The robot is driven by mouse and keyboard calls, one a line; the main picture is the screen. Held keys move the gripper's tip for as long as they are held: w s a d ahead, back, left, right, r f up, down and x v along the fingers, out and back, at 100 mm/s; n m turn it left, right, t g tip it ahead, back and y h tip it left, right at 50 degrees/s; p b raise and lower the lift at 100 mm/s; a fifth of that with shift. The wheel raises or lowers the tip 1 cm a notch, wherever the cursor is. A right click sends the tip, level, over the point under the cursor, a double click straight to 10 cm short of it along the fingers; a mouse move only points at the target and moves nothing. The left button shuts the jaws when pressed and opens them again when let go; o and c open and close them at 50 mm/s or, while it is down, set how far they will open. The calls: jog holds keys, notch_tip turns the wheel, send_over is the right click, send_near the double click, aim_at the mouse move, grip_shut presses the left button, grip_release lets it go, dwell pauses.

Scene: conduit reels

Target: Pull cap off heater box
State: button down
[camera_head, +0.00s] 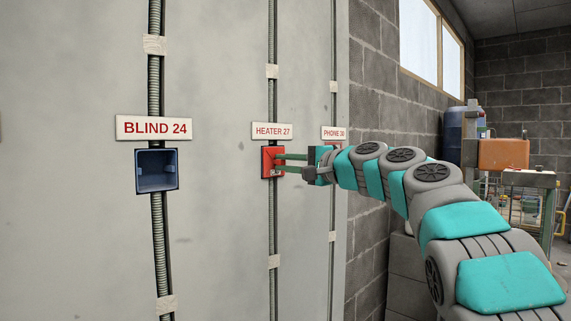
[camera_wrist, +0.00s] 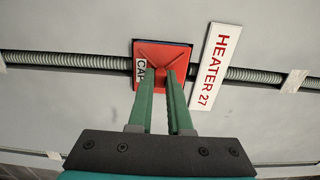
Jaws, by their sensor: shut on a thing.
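The red cap (camera_head: 267,160) covers the heater box on the wall, below the sign HEATER 27 (camera_head: 272,131). In the wrist view the red cap (camera_wrist: 149,61) has a raised ridge and a white label reading CAP, partly hidden by a finger. A dark edge of the box shows along the cap's upper side there. My gripper (camera_head: 280,164) reaches in from the right, its green fingers at the cap. In the wrist view my gripper (camera_wrist: 161,76) is shut on the ridge of the cap. I cannot tell whether the cap is fully seated.
An open blue box (camera_head: 157,171) sits under the sign BLIND 24 (camera_head: 153,128) to the left. A sign PHONE 30 (camera_head: 334,133) is at the right, partly behind my arm. Ribbed conduits (camera_head: 272,220) run vertically. An orange case (camera_head: 502,153) stands far right.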

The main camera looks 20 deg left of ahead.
jog(key=shift+b+v, duration=0.6)
jog(key=shift+v, duration=0.5)
dwell(0.9)
jog(key=shift+b+v, duration=0.85)
jog(key=shift+v, duration=1.55)
